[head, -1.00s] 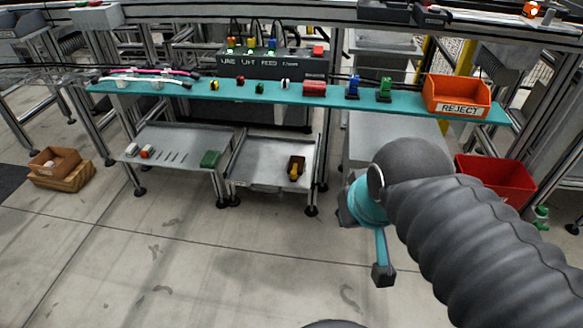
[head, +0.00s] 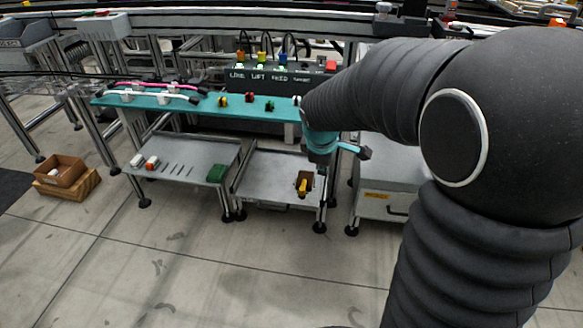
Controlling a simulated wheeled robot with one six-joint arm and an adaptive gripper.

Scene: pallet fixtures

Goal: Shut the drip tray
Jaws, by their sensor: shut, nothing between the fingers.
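A grey box-like unit (head: 378,206) stands low, right of the bench. Its front has an orange label (head: 376,196), too small to read, and a dark handle (head: 397,212). It looks like the drip tray, but I cannot be certain or tell how far out it stands. My gripper (head: 365,153) is shut and empty. It points right, in front of the bench's right part and near the unit's upper left in the picture. I cannot tell whether it touches anything. My arm hides the unit's right side.
A teal bench shelf (head: 150,101) carries small coloured parts. Below are a slotted metal shelf (head: 195,155) and another shelf (head: 262,185) holding a yellow-and-brown item (head: 303,185). A brown box (head: 60,171) stands far left. The floor in front is clear.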

